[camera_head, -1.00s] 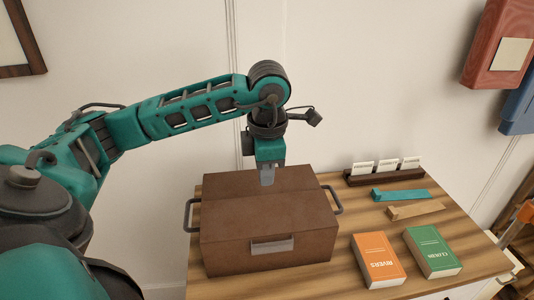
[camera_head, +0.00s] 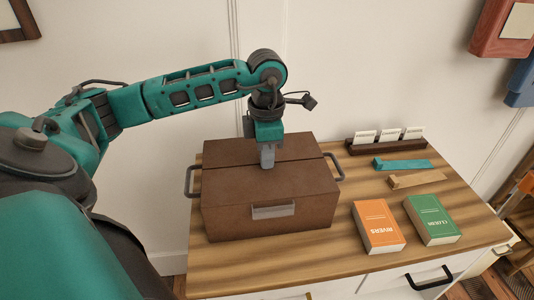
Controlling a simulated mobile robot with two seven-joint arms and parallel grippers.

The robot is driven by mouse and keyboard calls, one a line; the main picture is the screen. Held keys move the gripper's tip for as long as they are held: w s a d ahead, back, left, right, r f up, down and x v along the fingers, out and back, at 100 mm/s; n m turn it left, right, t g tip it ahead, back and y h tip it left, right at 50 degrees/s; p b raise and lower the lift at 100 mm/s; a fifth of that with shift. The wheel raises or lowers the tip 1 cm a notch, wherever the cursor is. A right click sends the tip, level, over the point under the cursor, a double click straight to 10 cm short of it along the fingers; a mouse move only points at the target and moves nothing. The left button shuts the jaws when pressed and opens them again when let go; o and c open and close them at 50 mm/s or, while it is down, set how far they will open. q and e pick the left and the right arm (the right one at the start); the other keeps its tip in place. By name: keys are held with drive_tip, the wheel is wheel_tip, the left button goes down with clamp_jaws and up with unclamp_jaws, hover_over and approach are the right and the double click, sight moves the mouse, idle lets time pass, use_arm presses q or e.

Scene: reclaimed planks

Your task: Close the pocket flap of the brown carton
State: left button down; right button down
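The brown carton (camera_head: 235,216) stands on the wooden top with a grey handle on each side and a pale label plate on its front. Its top shows two panels, a back one (camera_head: 230,150) and a front one (camera_head: 225,184), meeting at a seam; both look nearly flat. I cannot tell how tightly the flap lies. My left gripper (camera_head: 267,160) points straight down over the middle of the top, its grey tip at the seam. Its fingers show as one block without a gap, and nothing is held. Whether the tip touches the carton is unclear. My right gripper is not in view.
To the right lie an orange book (camera_head: 378,227), a green book (camera_head: 431,219), a teal wedge (camera_head: 402,164) and a tan wedge (camera_head: 417,179). A dark card holder (camera_head: 387,147) stands behind them. The wooden top (camera_head: 300,258) is clear in front of the carton.

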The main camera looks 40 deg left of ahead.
use_arm(q)
drive_tip(key=shift+s+d+f, duration=0.15)
drive_tip(key=shift+s+f, duration=0.05)
drive_tip(key=shift+f, duration=0.4)
drive_tip(key=shift+r, duration=0.2)
drive_tip(key=shift+w+r+p, duration=0.15)
drive_tip(key=shift+r+p, duration=0.6)
drive_tip(key=shift+r, duration=0.1)
wheel_tip(320, 180, up, 4)
drive_tip(key=p, duration=0.2)
drive_tip(key=shift+p, duration=0.4)
wheel_tip(320, 180, up, 9)
drive_tip(key=shift+r, duration=0.1)
